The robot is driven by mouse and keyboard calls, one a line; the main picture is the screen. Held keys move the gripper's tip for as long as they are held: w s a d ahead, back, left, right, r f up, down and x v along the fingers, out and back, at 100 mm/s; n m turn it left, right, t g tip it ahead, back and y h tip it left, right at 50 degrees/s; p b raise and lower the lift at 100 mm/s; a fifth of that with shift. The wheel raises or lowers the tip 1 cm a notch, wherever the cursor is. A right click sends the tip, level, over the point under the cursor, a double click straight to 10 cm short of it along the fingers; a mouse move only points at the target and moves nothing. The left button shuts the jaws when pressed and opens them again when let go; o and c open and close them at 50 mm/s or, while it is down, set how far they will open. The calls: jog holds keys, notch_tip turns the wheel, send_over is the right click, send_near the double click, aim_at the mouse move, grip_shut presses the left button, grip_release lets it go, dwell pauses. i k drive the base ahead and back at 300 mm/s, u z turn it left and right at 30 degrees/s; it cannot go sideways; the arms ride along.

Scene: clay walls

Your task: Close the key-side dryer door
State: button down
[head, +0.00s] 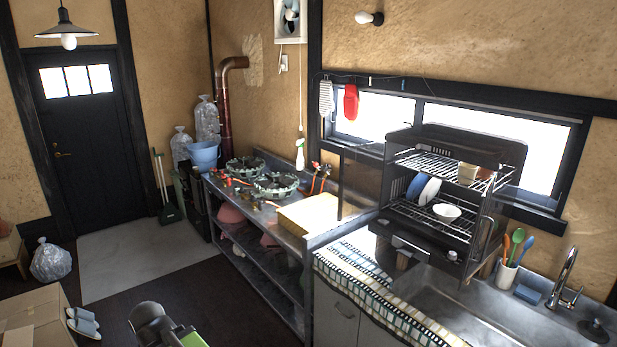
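The black dish dryer (410,245) stands on the counter left of the sink, with wire racks holding bowls and plates. Its front is open and the racks are exposed. A see-through door panel (360,183) appears swung out on its left side, with a dark edge. Another clear panel (517,205) appears to stick out on its right side. I see no key, so I cannot tell which is the key-side door. A dark and green part of my arm shows at the bottom, far from the dryer. My gripper's fingers are not in view.
A steel stove table (300,240) with burners stands left of the dryer. The sink (480,300), tap (566,280) and utensil cup (507,275) are at right. A cardboard box (35,315) and slippers (83,322) lie at left. Dark floor before the stove table is clear.

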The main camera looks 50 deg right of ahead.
aim_at(361, 167)
jog(key=z, duration=0.4)
jog(key=i, duration=3.25)
jog(key=z, duration=3.3)
jog(key=k, duration=0.55)
jog(key=i, duration=0.45)
jog(key=z, duration=0.1)
